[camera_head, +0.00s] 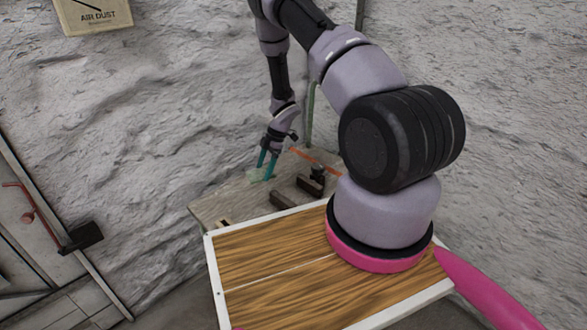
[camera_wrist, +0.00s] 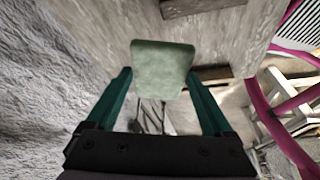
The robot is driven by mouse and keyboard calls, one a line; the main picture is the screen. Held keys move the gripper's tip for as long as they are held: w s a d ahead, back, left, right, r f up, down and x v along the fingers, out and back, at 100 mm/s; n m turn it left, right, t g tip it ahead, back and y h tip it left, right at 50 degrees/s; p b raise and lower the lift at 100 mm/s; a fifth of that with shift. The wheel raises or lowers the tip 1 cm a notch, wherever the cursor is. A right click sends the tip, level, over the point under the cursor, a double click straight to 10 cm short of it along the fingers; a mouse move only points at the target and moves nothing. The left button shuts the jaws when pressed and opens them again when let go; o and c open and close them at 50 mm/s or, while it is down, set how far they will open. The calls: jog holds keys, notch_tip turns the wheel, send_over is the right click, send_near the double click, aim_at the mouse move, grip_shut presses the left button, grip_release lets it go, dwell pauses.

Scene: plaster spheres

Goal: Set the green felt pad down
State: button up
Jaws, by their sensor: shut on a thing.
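The green felt pad (camera_wrist: 162,68) is a pale green, rounded square between my two teal fingers in the wrist view. My gripper (camera_wrist: 160,76) is shut on it by its two side edges. In the head view the pad (camera_head: 255,175) is small and pale at the fingertips of my gripper (camera_head: 266,172), over the far left part of the grey worn tabletop (camera_head: 213,207). In the wrist view it overlaps the tabletop's edge. I cannot tell whether the pad touches the top or hangs just above it.
On the tabletop, right of my gripper, are a dark block (camera_head: 282,201), a black tool (camera_head: 316,180) and an orange strip (camera_head: 314,160). A rough grey wall (camera_head: 150,130) rises close behind. A bare patch of tabletop shows left of the dark block.

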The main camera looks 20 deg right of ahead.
aim_at(275, 173)
jog(key=n, duration=0.2)
jog(key=f+n+g, duration=0.1)
jog(key=n, duration=0.1)
jog(key=f+n+g+h, duration=0.1)
jog(key=n, duration=0.2)
jog(key=shift+s+d, duration=0.3)
jog(key=shift+s, duration=0.1)
jog(key=d+n, duration=0.1)
jog(key=n, duration=0.1)
jog(key=n+g+h, duration=0.1)
jog(key=n, duration=0.1)
jog(key=s+d+n, duration=0.1)
jog(key=shift+d+f+n+g+h, duration=0.35)
jog(key=shift+n+g+h, duration=0.05)
jog(key=d+r+n+h, duration=0.1)
jog(key=d+n+h, duration=0.2)
jog(key=d+n, duration=0.4)
jog(key=shift+d+n, duration=0.25)
jog(key=shift+n, duration=0.85)
jog(key=shift+w, duration=0.1)
jog(key=shift+w+f, duration=0.1)
jog(key=shift+f, duration=2.65)
jog(key=shift+f, duration=3.4)
